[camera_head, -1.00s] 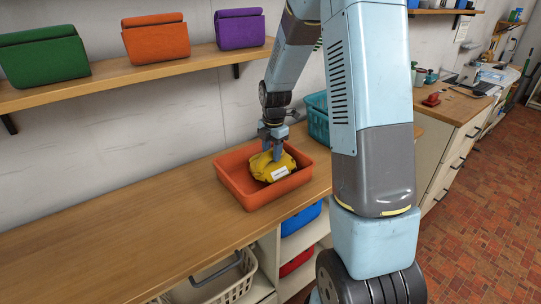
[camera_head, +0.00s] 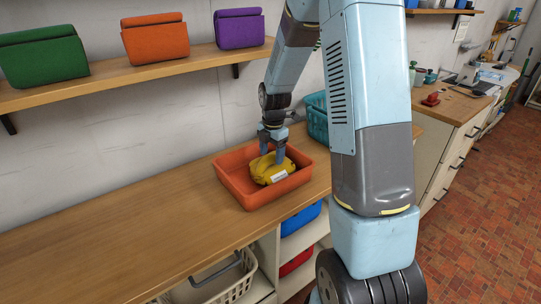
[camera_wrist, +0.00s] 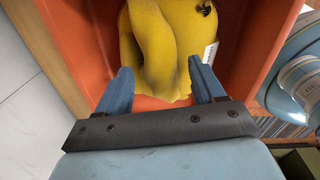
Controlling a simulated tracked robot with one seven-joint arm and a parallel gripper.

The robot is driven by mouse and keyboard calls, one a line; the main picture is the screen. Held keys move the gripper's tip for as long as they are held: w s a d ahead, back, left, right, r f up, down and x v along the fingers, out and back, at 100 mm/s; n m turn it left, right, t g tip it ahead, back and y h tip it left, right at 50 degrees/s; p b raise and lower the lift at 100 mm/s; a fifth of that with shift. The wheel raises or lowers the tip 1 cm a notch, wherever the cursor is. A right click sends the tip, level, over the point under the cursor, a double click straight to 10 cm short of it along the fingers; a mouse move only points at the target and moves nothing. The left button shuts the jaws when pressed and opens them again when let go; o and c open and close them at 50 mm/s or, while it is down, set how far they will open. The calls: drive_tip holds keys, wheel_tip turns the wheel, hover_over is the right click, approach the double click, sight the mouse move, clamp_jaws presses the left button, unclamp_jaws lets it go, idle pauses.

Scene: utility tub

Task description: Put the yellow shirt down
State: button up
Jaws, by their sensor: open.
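The yellow shirt (camera_head: 272,170) is a folded bundle with a white label, lying inside the orange-red tub (camera_head: 238,189) on the wooden counter. In the wrist view the shirt (camera_wrist: 160,45) fills the upper middle, between and beyond the fingers, with the tub wall (camera_wrist: 72,40) around it. My gripper (camera_head: 272,153) is at the shirt from above, with its fingers down in the tub. In the wrist view my gripper (camera_wrist: 163,88) has its two blue fingers spread wide apart on either side of the shirt's near end. Whether the fingers touch the cloth cannot be told.
A teal basket (camera_head: 317,118) stands behind the tub to the right. The counter (camera_head: 110,235) left of the tub is clear. A shelf (camera_head: 130,74) above holds green, orange and purple folded bundles. A cream basket (camera_head: 215,284) sits below the counter.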

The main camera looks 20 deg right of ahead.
drive_tip(key=s+r+m+t, duration=0.1)
drive_tip(key=s+r+m, duration=0.25)
drive_tip(key=r, duration=0.55)
drive_tip(key=s+r+m, duration=0.2)
drive_tip(key=s+r, duration=0.2)
drive_tip(key=r, duration=0.5)
drive_tip(key=s+r+m+t, duration=0.2)
drive_tip(key=s+r+m, duration=0.2)
drive_tip(key=s+m, duration=0.5)
drive_tip(key=s+a+r+m+t, duration=0.1)
drive_tip(key=s+r+m, duration=0.3)
drive_tip(key=s+m, duration=0.4)
drive_tip(key=s+t, duration=0.1)
drive_tip(key=s, duration=0.3)
drive_tip(key=shift+s+a+m, duration=0.25)
drive_tip(key=shift+s+m, duration=0.05)
drive_tip(key=shift+m, duration=0.05)
